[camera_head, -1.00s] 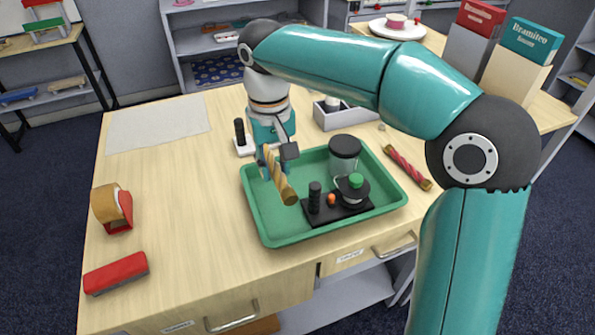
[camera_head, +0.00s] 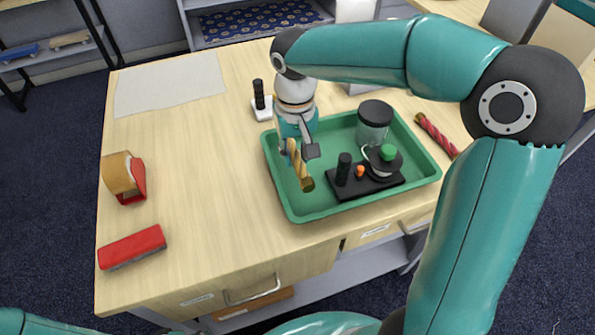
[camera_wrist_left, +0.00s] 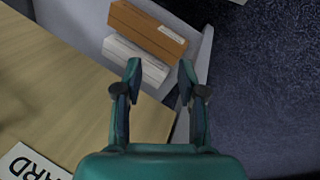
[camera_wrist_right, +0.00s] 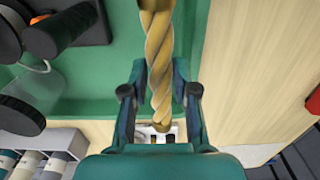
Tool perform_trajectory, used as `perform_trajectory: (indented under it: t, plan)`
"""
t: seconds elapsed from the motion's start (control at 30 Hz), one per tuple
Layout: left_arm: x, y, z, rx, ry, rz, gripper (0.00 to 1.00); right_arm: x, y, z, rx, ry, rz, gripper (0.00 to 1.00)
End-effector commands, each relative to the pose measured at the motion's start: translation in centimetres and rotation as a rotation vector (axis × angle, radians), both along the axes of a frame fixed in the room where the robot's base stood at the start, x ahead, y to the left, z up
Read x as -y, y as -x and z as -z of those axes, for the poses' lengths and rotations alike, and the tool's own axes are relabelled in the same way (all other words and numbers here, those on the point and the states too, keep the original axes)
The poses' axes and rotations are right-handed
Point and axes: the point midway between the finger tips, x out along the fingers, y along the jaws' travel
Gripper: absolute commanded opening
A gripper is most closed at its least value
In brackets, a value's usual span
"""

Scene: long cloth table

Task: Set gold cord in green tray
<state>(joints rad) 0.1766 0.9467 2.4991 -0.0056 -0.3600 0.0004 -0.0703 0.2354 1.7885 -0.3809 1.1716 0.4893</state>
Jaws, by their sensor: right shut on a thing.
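The gold cord (camera_head: 299,165) is a twisted rod with a darker end, tilted over the left part of the green tray (camera_head: 275,185). My right gripper (camera_head: 296,151) is shut on it. In the right wrist view the cord (camera_wrist_right: 159,60) runs between the two fingers of the right gripper (camera_wrist_right: 158,95), with the green tray floor (camera_wrist_right: 105,75) behind. I cannot tell whether its lower end touches the tray. My left gripper (camera_wrist_left: 160,80) is open and empty in the left wrist view, above the table edge and a lower shelf.
The tray's right half holds a dark-lidded jar (camera_head: 373,125) and a black stand (camera_head: 365,184) with small parts. A red twisted cord (camera_head: 436,134) lies right of the tray. A red block (camera_head: 132,247) and a tape dispenser (camera_head: 124,177) are at left. The table's middle left is clear.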

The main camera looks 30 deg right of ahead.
Motion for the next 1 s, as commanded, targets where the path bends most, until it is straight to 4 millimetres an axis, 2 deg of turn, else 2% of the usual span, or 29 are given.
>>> perform_trajectory:
  t: [0.1,0.27,0.53,0.93,0.97,1.0]
  plan:
    - [0.0,0.0,0.1,0.000,0.000,0.000,0.40,0.0,0.0,1.7,-0.002,-0.001,0.000,0.00]
    - [0.0,0.0,0.1,0.000,0.000,0.000,0.40,-0.1,0.0,2.7,0.000,0.000,0.000,0.00]
    - [0.0,0.0,0.3,0.000,0.000,0.000,0.40,-0.1,0.0,6.2,-0.002,-0.001,-0.001,0.00]
    - [0.0,0.0,0.6,0.001,0.000,0.000,0.40,-0.1,-0.1,6.9,0.001,-0.001,-0.002,0.00]
    - [0.0,0.0,0.6,0.000,0.000,0.000,0.40,-0.1,-0.1,6.9,0.000,-0.001,-0.002,0.30]
    - [0.0,0.0,0.5,0.000,0.000,0.000,0.40,-0.1,-0.1,6.8,0.001,-0.001,-0.002,0.37]
